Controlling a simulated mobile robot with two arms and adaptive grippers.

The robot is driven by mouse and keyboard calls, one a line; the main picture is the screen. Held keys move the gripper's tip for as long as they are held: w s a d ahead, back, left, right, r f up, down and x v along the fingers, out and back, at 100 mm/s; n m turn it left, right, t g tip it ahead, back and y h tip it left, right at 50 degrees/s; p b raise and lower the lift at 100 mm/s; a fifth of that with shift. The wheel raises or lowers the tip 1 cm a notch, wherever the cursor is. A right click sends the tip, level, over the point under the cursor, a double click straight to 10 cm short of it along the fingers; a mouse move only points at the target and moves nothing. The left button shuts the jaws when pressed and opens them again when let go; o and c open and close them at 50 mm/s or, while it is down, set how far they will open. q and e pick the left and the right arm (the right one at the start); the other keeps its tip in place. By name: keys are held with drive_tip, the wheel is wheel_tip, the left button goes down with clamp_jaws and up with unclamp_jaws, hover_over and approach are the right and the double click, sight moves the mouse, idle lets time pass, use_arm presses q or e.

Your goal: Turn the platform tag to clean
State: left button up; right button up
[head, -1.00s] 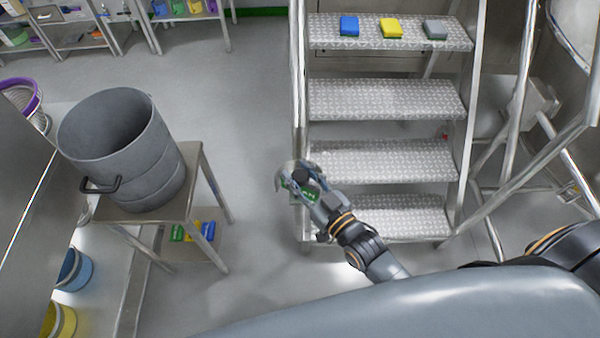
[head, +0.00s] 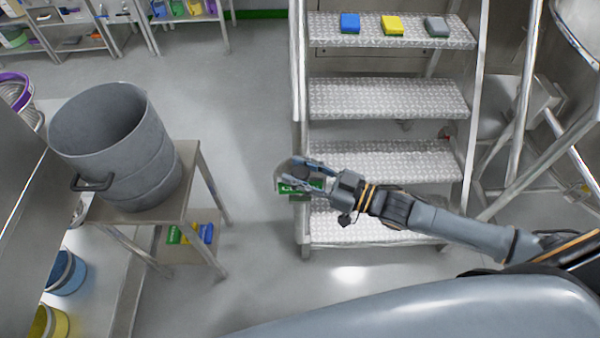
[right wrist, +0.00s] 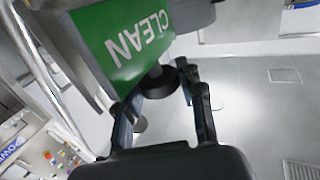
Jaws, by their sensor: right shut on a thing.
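The platform tag shows a green face (head: 289,187) by the left post of the steps in the head view, roughly level there. In the right wrist view the green tag (right wrist: 125,38) reads CLEAN in white letters, slanted in that picture. A dark round knob (right wrist: 158,82) sits just below the tag face. My right gripper (head: 299,175) reaches in from the right, its fingers overlapping the tag. In the wrist view its fingers (right wrist: 163,95) are closed about the knob. My left gripper is not in view.
A grey drum (head: 115,145) stands on a small table (head: 193,190) at left. Floor between is clear.

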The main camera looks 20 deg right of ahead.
idle(0.3)
drive_tip(key=o, duration=1.2)
drive_tip(key=v, duration=1.2)
